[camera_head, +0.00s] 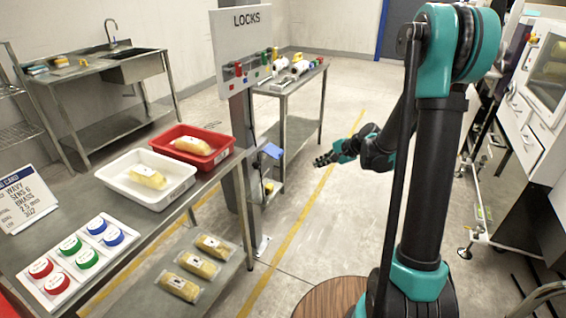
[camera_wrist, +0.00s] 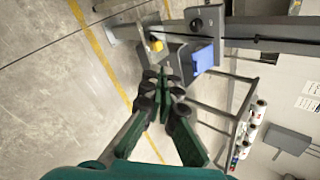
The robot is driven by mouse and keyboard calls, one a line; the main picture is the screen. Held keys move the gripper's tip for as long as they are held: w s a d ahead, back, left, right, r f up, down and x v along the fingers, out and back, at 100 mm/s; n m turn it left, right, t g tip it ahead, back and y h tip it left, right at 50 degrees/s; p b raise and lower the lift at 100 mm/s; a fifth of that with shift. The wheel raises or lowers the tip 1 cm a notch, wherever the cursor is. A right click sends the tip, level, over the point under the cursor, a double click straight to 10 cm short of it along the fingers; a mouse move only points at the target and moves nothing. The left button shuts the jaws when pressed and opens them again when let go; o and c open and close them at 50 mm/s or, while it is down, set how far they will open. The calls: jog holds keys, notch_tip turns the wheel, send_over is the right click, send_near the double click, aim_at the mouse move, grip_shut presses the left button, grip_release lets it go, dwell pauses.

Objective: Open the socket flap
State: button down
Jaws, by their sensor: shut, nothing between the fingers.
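The blue socket flap (camera_head: 272,151) sits on the side of the grey post, at mid height, tilted in the picture. In the wrist view the blue flap (camera_wrist: 204,60) lies just beyond and to the right of my fingertips, on a grey box. I cannot tell whether it is shut or ajar. My gripper (camera_head: 320,160) is to the right of the flap in the head view, with a gap between them. In the wrist view my gripper (camera_wrist: 165,80) has its fingers together, with nothing seen between them. It does not appear to touch the flap.
A yellow knob (camera_wrist: 156,45) sits beside the grey box. The post (camera_head: 241,145) carries the LOCKS board (camera_head: 240,48). A steel table (camera_head: 297,80) with rolls stands behind. A counter with red (camera_head: 222,136) and white (camera_head: 116,172) trays is at left. Floor near my gripper is clear.

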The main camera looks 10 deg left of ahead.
jog(key=w+a+f+m+y, duration=0.2)
jog(key=w+a+f+m, duration=0.15)
jog(key=w, duration=0.25)
jog(key=w+a+f+m+y, duration=0.2)
jog(key=w+f+y, duration=0.15)
jog(key=w, duration=0.35)
jog(key=m+t+y, duration=0.2)
jog(key=m+y, duration=0.2)
jog(key=m, duration=0.3)
send_near(274, 150)
jog(key=shift+n+h, duration=0.25)
jog(key=shift+w+a+f, duration=0.1)
jog(key=shift+a+f, duration=0.65)
jog(key=shift+a, duration=0.3)
jog(key=shift+w+a+f, duration=0.1)
jog(key=shift+a+f, duration=0.65)
jog(key=shift+a, duration=0.35)
